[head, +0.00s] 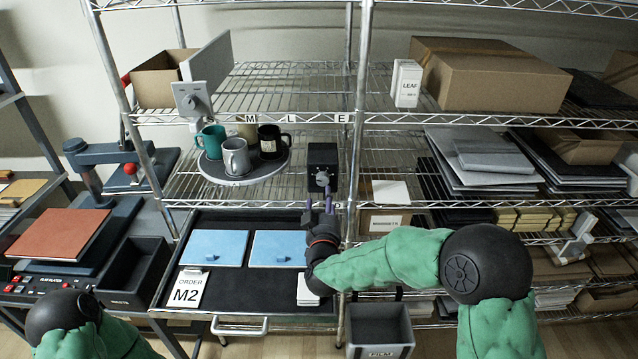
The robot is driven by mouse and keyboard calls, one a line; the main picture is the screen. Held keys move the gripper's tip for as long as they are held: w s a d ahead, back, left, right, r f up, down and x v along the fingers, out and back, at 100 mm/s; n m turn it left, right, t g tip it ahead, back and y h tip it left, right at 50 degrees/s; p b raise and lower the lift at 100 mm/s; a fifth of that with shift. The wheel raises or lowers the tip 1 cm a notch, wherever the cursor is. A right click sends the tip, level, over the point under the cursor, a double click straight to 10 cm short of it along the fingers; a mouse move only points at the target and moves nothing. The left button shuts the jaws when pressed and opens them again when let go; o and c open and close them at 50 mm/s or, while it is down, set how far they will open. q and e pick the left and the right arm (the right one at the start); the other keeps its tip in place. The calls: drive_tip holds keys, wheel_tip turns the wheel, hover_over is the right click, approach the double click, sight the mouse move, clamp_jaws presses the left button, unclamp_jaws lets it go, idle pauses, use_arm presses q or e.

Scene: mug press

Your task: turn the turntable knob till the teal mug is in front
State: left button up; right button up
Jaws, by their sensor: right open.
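The round turntable (212,176) sits on the middle shelf and carries mugs. The teal mug (214,140) is on its left side, towards the back. A grey mug (236,158) stands at the front, a black mug (268,142) at the right, and a beige mug (246,131), partly hidden, at the back. A grey knob (322,179) is on the front of a black box (322,155) right of the turntable. My right gripper (319,202) is open just below and in front of the knob; I cannot tell whether it touches. My left gripper is out of view.
A grey machine part (190,98) stands above the turntable's back left. Below is a dark drawer (232,290) with two blue plates (214,247) and an "ORDER M2" card (187,291). A press (100,190) stands at left, and shelves of boxes at right.

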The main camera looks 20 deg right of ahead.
sight(323, 181)
drive_tip(key=b+x, duration=0.1)
drive_tip(key=x, duration=0.7)
drive_tip(key=shift+w, duration=0.3)
drive_tip(key=c, duration=1.1)
